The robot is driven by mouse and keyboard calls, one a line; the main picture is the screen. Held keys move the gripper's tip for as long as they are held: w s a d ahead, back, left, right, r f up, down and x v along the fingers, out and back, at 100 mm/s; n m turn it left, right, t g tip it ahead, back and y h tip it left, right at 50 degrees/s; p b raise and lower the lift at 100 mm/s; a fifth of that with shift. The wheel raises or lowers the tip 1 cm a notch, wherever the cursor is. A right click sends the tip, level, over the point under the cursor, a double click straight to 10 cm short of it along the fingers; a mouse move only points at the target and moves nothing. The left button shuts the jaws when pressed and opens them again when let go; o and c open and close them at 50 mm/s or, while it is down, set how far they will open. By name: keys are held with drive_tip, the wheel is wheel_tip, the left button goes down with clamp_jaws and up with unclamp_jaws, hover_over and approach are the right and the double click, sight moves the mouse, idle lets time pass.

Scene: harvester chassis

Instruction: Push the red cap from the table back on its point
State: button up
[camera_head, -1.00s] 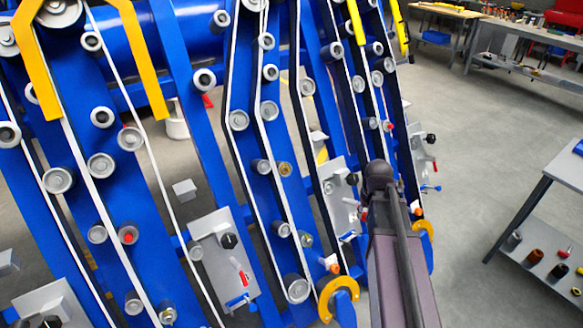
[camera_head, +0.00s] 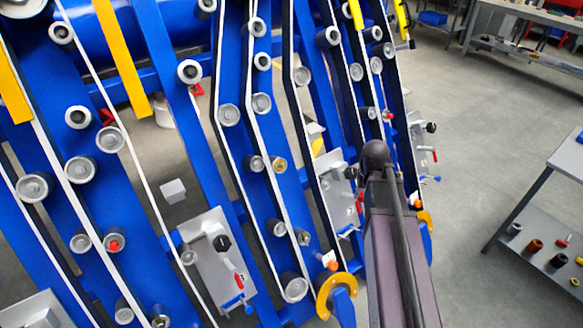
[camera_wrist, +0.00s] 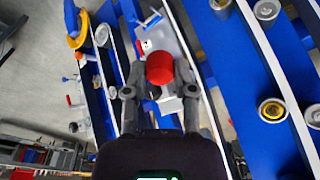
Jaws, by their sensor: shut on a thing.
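In the wrist view my gripper (camera_wrist: 160,90) is shut on the red cap (camera_wrist: 160,68). One dark finger stands on each side of the cap, and its round red end faces the chassis. A pale block-like part (camera_wrist: 170,104) shows just below the cap; I cannot tell whether they touch. A light grey panel (camera_wrist: 165,35) on the blue chassis lies behind the cap. In the head view my arm hides most of the gripper. The cap's own point cannot be told for sure.
The blue chassis (camera_head: 165,110) with rollers and white belts fills the left and middle. A grey panel (camera_head: 205,265) with a black knob and red lever is at lower left. A grey table (camera_head: 565,160) stands at right, with small parts on its lower shelf. Open floor lies between.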

drive_tip(key=shift+a, duration=0.25)
drive_tip(key=w+a+f+t+y+b, duration=0.3)
drive_tip(key=w+a+b, duration=0.2)
drive_tip(key=w+a, duration=0.3)
drive_tip(key=m+t+y+b, duration=0.1)
drive_tip(key=t+y+b, duration=0.2)
drive_tip(key=t+b, duration=0.3)
approach(283, 166)
drive_tip(key=f, duration=0.1)
drive_tip(key=shift+w+a+r+t+b, duration=0.2)
drive_tip(key=shift+w+t+b, duration=0.1)
drive_tip(key=shift+w+t, duration=0.3)
drive_tip(key=shift+s+m, duration=0.1)
drive_tip(key=shift+m, duration=0.6)
drive_tip(key=shift+f+b+x, duration=0.25)
drive_tip(key=shift+b+x, duration=1)
drive_tip(key=shift+x, duration=1.25)
drive_tip(key=shift+a+f, duration=0.1)
drive_tip(key=shift+a, duration=0.1)
drive_tip(key=shift+b+x, duration=0.55)
drive_tip(key=shift+x, duration=0.3)
drive_tip(key=shift+s, duration=0.1)
